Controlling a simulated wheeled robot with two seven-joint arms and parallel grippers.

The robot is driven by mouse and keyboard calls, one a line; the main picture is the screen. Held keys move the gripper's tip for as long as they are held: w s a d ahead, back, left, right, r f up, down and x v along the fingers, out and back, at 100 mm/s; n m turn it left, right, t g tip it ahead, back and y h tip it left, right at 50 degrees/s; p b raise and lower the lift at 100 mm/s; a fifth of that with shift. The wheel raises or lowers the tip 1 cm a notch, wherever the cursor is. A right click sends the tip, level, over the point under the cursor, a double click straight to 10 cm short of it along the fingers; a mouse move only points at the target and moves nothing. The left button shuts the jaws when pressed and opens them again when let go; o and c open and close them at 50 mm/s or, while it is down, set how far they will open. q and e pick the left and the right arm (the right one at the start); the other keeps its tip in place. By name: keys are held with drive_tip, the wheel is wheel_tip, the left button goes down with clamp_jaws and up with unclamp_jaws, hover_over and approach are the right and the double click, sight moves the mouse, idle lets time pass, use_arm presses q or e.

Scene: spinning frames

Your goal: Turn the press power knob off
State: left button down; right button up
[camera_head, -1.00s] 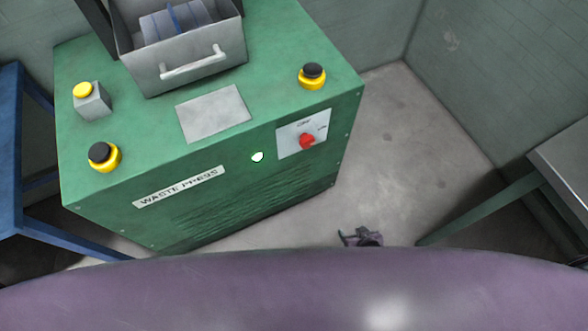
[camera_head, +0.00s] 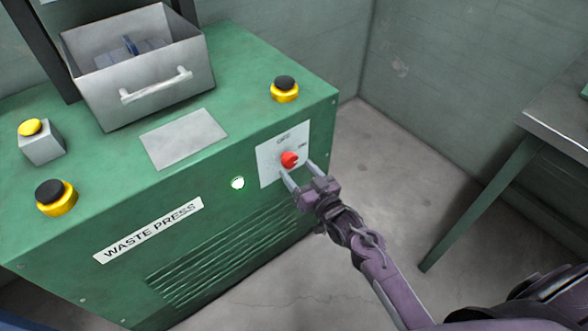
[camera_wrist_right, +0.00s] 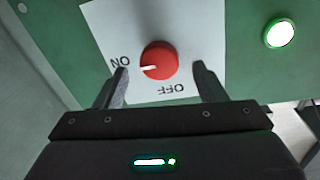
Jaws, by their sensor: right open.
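The red power knob (camera_head: 289,159) sits on a white plate (camera_head: 268,167) on the front of the green waste press (camera_head: 120,190). In the right wrist view the plate is seen upside down, and the knob's (camera_wrist_right: 160,60) white mark points at the word ON; OFF is printed at another side. My right gripper (camera_head: 297,169) is open and empty just in front of the knob. In the right wrist view its fingers (camera_wrist_right: 161,68) stand either side of the knob, with visible gaps. My left gripper is out of view.
A lit round lamp (camera_head: 238,183) is on the press front beside the plate. Yellow-and-black buttons (camera_head: 285,89) and a metal bin with a handle (camera_head: 140,75) are on top. A metal table (camera_head: 550,125) stands at right. The floor between is clear.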

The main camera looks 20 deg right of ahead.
drive_tip(key=shift+x, duration=1.25)
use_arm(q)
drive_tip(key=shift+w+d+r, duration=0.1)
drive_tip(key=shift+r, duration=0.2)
use_arm(e)
drive_tip(key=c, duration=1)
drive_tip(key=shift+o, duration=0.2)
